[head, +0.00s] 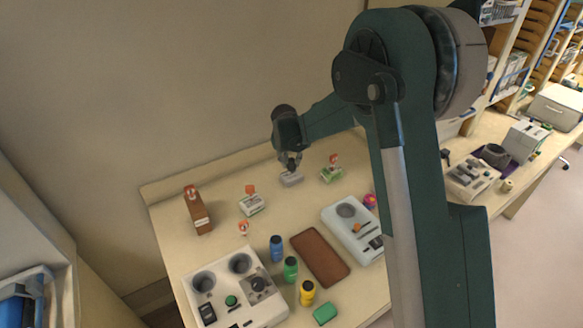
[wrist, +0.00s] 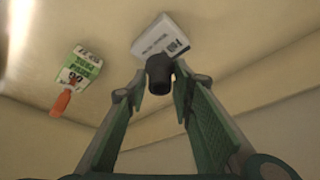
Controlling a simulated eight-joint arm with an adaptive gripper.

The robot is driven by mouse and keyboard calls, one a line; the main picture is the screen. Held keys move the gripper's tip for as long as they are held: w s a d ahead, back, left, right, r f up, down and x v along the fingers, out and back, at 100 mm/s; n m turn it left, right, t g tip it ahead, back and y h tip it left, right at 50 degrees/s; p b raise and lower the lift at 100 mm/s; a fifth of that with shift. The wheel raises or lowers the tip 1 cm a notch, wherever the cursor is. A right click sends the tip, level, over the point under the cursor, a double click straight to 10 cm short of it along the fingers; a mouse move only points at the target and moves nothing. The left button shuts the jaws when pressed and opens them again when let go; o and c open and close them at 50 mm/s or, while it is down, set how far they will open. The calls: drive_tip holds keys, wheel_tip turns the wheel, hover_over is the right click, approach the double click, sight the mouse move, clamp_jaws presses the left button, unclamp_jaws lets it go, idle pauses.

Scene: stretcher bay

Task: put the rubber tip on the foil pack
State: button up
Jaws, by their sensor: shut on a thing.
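My gripper (head: 290,161) is over the far part of the table in the head view, pointing down. In the wrist view its fingers (wrist: 159,84) are shut on the black rubber tip (wrist: 160,73). The rubber tip is small and mostly hidden by the fingers in the head view. The foil pack (head: 291,179), a pale grey flat block, lies on the table just below my gripper. In the wrist view the foil pack (wrist: 160,42) shows printed text, and the rubber tip overlaps its near edge. I cannot tell whether tip and pack touch.
A green-and-white box (head: 331,174) with an orange-topped item stands close right of the pack; another similar box (head: 251,204) is to the left. A brown block (head: 197,212), several bottles, a brown pad (head: 319,257) and two devices fill the nearer table.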

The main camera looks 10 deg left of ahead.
sight(291, 165)
drive_tip(key=shift+f, duration=1.7)
drive_tip(key=shift+f, duration=0.1)
drive_tip(key=o, duration=0.9)
drive_tip(key=shift+c, duration=0.2)
drive_tip(key=v, duration=1.2)
